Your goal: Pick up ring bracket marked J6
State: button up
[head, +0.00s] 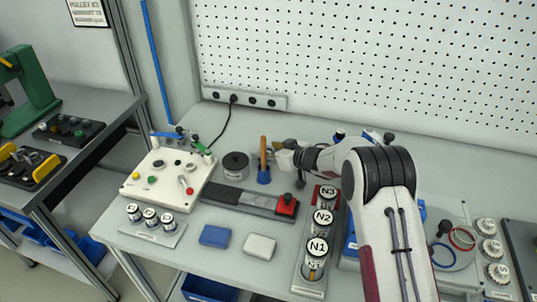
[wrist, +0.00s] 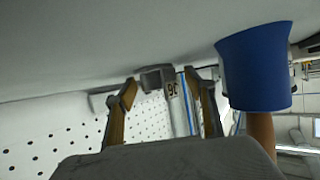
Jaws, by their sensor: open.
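The ring bracket marked J6 (wrist: 172,90) shows in the wrist view as a grey piece with a small label; the view is upside down, so the marking reads inverted. It lies between the two tan fingers of my gripper (wrist: 165,100), which are apart, with a visible gap to each side. I cannot tell how deep between the fingers it sits. In the head view my gripper (head: 280,153) reaches left over the back of the bench, just right of the blue cup (head: 264,177). I cannot make out the bracket clearly there.
A rack of N-marked cylinders (head: 308,287) stands below my arm. The white pegboard (head: 370,60) rises behind.

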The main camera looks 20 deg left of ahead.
dwell(0.4)
jog(key=c, duration=1.3)
notch_tip(320, 180, up, 10)
jog(key=shift+d+r, duration=0.1)
jog(key=shift+r, duration=0.05)
dwell(0.4)
